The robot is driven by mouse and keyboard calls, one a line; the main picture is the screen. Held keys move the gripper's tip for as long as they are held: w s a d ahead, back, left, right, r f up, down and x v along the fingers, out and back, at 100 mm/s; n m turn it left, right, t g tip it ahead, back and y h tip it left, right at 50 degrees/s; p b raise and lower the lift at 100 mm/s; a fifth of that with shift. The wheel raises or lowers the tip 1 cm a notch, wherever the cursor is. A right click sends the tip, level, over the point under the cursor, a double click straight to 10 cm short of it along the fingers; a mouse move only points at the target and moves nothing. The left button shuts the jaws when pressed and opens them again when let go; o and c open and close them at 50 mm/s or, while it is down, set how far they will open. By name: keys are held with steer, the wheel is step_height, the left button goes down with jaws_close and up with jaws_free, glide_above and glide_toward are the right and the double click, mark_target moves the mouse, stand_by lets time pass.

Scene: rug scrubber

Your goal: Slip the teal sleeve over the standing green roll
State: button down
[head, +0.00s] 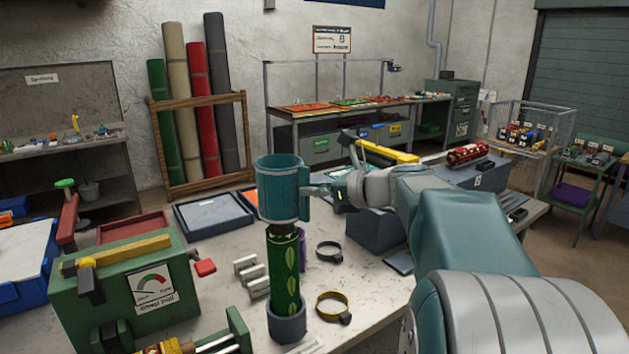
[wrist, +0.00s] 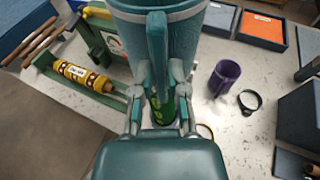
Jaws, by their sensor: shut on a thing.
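The teal sleeve (head: 280,192) is an upright, open-topped cylinder with a side handle. My gripper (head: 312,192) is shut on that handle from the right. The wrist view shows the sleeve (wrist: 205,35) with its handle between my fingers (wrist: 160,88). The green roll (head: 285,272), with a light leaf pattern, stands upright in a grey round holder (head: 287,324) on the table. The sleeve is directly above the roll in the head view; I cannot tell whether the roll's top is inside it. In the wrist view only a bit of the roll (wrist: 182,106) shows.
A green gauge box (head: 125,285) stands left of the roll. White blocks (head: 250,275), a yellow-black clamp ring (head: 333,306), a dark clamp ring (head: 329,251) and a purple cup (wrist: 224,77) are nearby. Shallow trays (head: 213,214) lie behind.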

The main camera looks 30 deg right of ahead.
mark_target(309, 210)
steer(key=shift+a+f, duration=0.2)
steer(key=shift+f, duration=0.3)
steer(key=shift+a+f, duration=0.2)
steer(key=shift+f, duration=0.3)
steer(key=shift+d+f, duration=0.2)
steer(key=shift+f, duration=0.45)
steer(key=shift+d+f, duration=0.15)
steer(key=shift+f, duration=0.5)
steer(key=shift+a+f, duration=0.1)
steer(key=shift+f, duration=10.45)
steer(key=c, duration=0.6)
jaws_free()
